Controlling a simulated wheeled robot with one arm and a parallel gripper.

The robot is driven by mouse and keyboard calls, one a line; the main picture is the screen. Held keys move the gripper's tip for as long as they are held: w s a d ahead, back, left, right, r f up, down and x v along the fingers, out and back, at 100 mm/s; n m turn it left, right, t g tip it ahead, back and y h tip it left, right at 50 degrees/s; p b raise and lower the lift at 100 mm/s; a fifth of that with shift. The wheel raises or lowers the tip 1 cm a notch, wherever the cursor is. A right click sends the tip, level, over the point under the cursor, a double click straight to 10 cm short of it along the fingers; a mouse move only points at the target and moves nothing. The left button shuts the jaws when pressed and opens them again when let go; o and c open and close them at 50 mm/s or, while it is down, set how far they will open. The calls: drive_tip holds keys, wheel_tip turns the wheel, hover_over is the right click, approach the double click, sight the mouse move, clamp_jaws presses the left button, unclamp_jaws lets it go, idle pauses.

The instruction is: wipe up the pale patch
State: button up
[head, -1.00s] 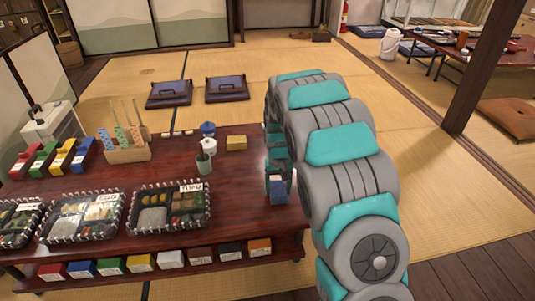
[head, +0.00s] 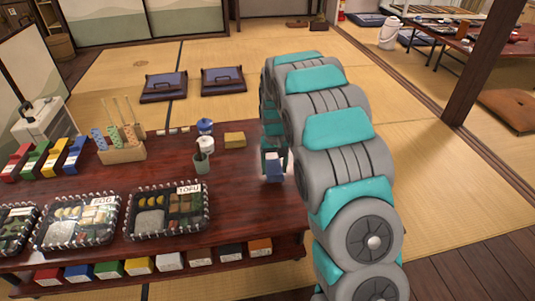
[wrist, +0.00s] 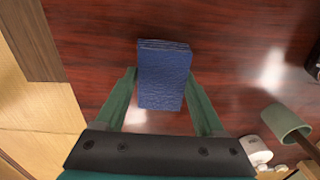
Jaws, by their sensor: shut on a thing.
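My gripper (wrist: 162,105) is shut on a folded dark blue cloth (wrist: 163,75), which points down at the dark red table (wrist: 100,30). In the head view the blue cloth (head: 274,172) shows low over the right end of the table; I cannot tell whether it touches. Whitish areas show on the table beside the cloth in the wrist view, one to its right (wrist: 272,70) and one by the left finger (wrist: 135,117). I cannot tell which is the pale patch and which is glare. My arm hides part of the table's right end in the head view.
A grey-green cup (head: 201,165), a blue and white jar (head: 205,127) and a yellow block (head: 235,139) stand left of my gripper. The tofu tray (head: 167,210) and egg tray (head: 78,220) lie further left. A wooden rack (head: 122,152) stands behind them.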

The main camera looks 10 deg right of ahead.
drive_tip(key=shift+r+p, duration=0.45)
drive_tip(key=shift+r, duration=2.1)
